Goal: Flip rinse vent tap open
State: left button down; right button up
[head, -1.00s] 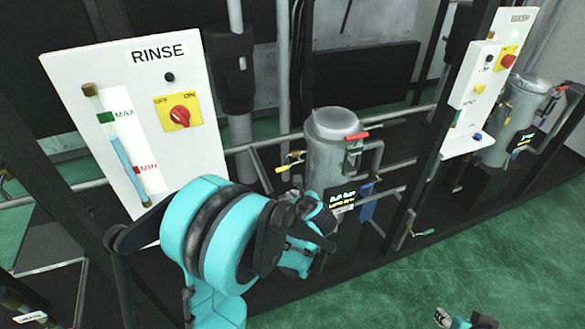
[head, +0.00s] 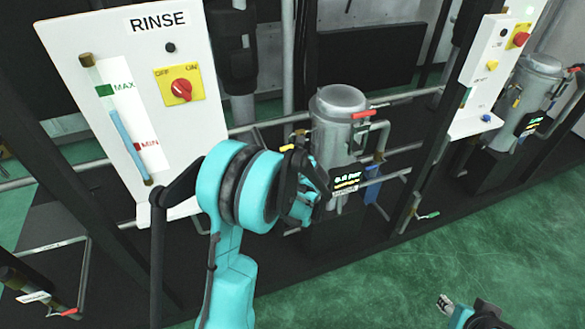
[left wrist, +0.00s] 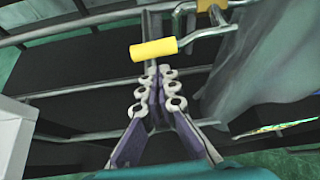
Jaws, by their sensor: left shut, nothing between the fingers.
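The tap with a yellow handle sits on the pipework left of the grey rinse vessel (head: 338,120). In the head view its yellow handle (head: 287,148) shows just above my left gripper, partly hidden. In the left wrist view the yellow handle (left wrist: 153,49) lies crosswise just beyond my fingertips, with a small gap in the picture; contact cannot be told. My left gripper (left wrist: 158,72) is shut and empty. In the head view the left gripper (head: 312,205) is partly hidden by its own wrist. My right gripper (head: 445,305) is at the bottom edge, low and away from the rinse vessel.
A red-handled tap (head: 362,115) is on the vessel's right side, above a small lit display (head: 347,180). The white RINSE panel (head: 190,125) stands to the left. A dark post (head: 440,120) and the second vessel (head: 530,95) are at right. Green floor in front is clear.

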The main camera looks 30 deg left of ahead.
pick_arm(q)
jog(key=shift+a+r, duration=0.15)
jog(key=shift+r, duration=0.45)
jog(key=shift+w+a+r+m+g+y+p, duration=0.15)
jog(key=shift+r+m+p, duration=0.1)
jog(key=shift+r, duration=0.2)
jog(key=shift+w+r+m+g+y+p, duration=0.15)
jog(key=shift+r+p, duration=0.1)
jog(key=shift+r, duration=0.15)
jog(key=shift+s, duration=0.1)
